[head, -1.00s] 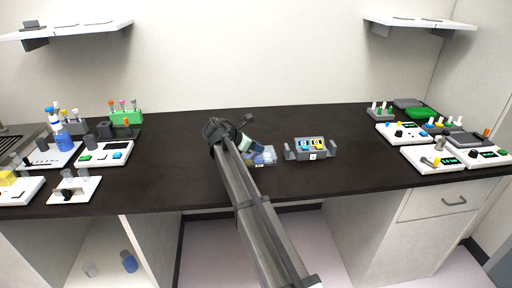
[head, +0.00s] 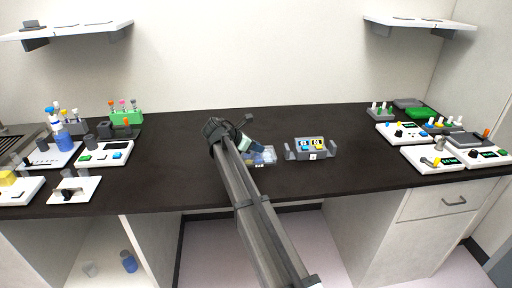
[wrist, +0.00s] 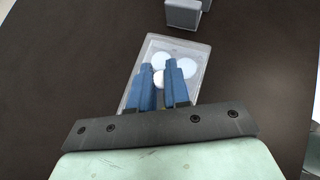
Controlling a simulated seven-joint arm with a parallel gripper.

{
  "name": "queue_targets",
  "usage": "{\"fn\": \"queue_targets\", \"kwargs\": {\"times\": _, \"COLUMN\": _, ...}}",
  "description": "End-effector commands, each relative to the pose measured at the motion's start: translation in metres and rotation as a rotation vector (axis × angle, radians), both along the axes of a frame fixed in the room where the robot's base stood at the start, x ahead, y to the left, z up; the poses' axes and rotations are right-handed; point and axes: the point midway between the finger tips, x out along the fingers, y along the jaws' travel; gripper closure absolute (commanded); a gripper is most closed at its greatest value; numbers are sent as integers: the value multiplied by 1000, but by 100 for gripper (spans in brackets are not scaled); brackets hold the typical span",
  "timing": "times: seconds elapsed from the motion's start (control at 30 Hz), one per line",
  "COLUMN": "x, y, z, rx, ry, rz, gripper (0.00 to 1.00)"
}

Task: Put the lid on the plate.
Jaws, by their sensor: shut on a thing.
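A clear plate with several white round wells lies on the dark bench near the middle. It shows in the head view (head: 268,155), partly hidden behind my arm, and in the wrist view (wrist: 203,52). My gripper (wrist: 158,72) has blue fingers, close together over the plate's middle. They are shut on what appears to be the clear lid, whose edges I cannot tell apart from the plate beneath. Whether the lid touches the plate all round is unclear. In the head view, my gripper (head: 259,150) is low at the plate.
A grey holder with blue and yellow items (head: 312,149) stands just right of the plate. White devices and a green tube rack (head: 125,115) stand at the left; more devices (head: 432,157) stand at the right. The bench behind the plate is clear.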

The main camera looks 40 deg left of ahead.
Motion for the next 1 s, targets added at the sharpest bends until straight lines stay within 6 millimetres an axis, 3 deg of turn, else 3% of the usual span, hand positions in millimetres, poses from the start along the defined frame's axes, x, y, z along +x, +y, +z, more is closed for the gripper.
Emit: {"fn": "queue_targets", "kwargs": {"times": 1.0, "x": 0, "y": 0, "z": -11, "rx": 0, "ry": 0, "rz": -20, "gripper": 100}}
